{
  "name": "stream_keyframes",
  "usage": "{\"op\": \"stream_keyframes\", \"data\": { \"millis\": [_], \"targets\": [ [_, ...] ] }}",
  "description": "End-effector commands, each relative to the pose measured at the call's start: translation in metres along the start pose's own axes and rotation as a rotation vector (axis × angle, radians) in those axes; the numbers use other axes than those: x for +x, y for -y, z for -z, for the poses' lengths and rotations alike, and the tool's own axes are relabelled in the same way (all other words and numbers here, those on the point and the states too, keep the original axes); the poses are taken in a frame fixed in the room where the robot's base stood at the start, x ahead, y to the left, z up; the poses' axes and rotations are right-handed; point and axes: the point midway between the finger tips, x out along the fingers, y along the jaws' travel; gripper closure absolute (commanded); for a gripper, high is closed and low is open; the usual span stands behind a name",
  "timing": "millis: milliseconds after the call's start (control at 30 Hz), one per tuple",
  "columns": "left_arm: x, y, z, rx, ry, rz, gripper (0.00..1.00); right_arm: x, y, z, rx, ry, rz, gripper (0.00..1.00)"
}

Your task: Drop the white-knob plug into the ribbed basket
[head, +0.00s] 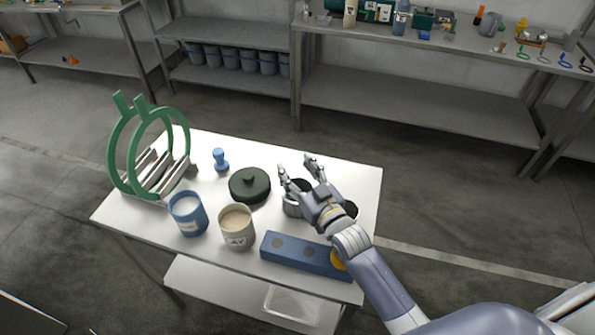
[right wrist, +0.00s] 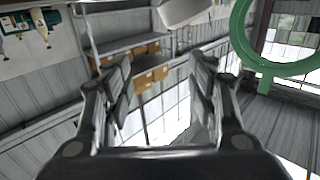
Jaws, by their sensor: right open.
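My right gripper (head: 298,168) is open and empty over the right part of the white table, above a grey round container (head: 293,208) that it partly hides. In the right wrist view its two fingers (right wrist: 163,80) are spread with nothing between them. I cannot make out a white-knob plug in either view; the gripper and arm cover part of the table's right side. I cannot pick out a basket with clear ribs. A clear open tray (head: 290,304) lies on the table's lower shelf. My left gripper is not in view.
On the table (head: 210,258) stand a green ring rack (head: 118,158), a blue knobbed piece (head: 220,160), a dark green lid (head: 249,186), a blue tub (head: 187,214), a cream-filled pot (head: 236,228) and a blue block (head: 290,252). Shelves (head: 420,95) stand behind.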

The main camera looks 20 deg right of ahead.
Motion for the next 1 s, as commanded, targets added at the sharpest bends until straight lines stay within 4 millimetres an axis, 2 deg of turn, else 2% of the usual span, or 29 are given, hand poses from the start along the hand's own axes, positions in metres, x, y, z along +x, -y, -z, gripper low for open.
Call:
{"op": "stream_keyframes", "data": {
  "millis": [300, 500, 667, 1000],
  "targets": [
    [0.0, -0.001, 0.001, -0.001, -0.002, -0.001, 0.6, 0.0, 0.0, 0.06, -0.001, -0.006, 0.0, 0.47],
    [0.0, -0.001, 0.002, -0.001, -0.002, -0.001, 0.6, 0.0, 0.0, 0.087, 0.0, -0.004, 0.0, 0.47],
    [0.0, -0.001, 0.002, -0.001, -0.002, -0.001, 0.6, 0.0, 0.0, 0.094, 0.0, -0.002, 0.0, 0.47],
    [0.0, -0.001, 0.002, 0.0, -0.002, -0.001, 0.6, 0.0, 0.0, 0.095, 0.0, -0.001, 0.0, 0.47]
  ]
}}
